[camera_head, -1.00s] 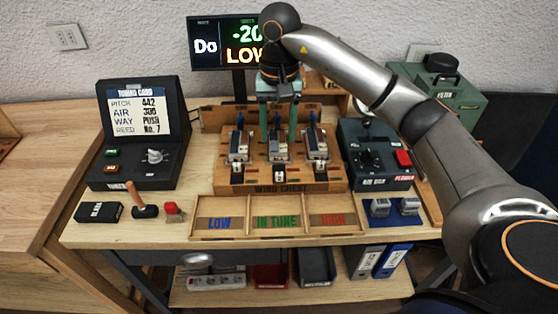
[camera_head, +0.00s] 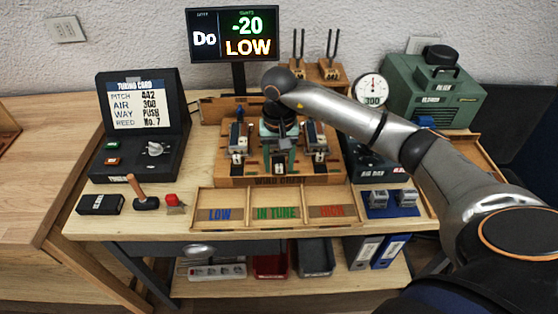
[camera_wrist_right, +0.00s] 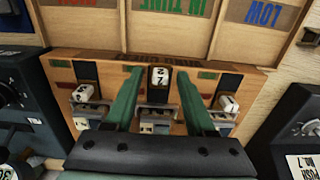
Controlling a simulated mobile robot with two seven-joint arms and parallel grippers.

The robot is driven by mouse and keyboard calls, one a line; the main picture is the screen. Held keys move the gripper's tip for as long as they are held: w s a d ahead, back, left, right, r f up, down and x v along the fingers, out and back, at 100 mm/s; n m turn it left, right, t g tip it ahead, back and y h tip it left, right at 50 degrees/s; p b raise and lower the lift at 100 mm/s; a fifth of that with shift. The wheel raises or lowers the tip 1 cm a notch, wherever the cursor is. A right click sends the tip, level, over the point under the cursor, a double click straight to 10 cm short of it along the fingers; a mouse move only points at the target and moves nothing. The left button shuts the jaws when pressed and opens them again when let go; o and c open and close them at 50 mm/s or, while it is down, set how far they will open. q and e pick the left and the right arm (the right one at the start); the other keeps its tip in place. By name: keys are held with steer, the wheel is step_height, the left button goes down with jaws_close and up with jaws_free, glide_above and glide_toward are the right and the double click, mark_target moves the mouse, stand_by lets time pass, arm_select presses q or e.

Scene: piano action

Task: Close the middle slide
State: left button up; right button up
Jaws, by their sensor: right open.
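The wind chest (camera_head: 279,181) is a wooden block with several slides in a row, standing on the workbench. The middle slide (camera_wrist_right: 158,77) shows its white numbered end in the right wrist view, between my fingertips. In the head view my right gripper (camera_head: 280,148) is over the middle of the chest and hides most of that slide. Its green fingers are open (camera_wrist_right: 158,88), one on each side of the slide; contact cannot be told. The left slide (camera_head: 237,145) and right slide (camera_head: 317,142) stand to either side in the head view. My left gripper is not in view.
A wooden tray (camera_head: 280,232) marked low, in tune and high lies in front of the chest. The tuning card console (camera_head: 145,130) is at left, the air box (camera_head: 370,165) at right behind my arm. A monitor (camera_head: 235,35) reads Do, -20, LOW.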

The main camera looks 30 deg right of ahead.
jaws_close()
stand_by(0.4)
stand_by(1.0)
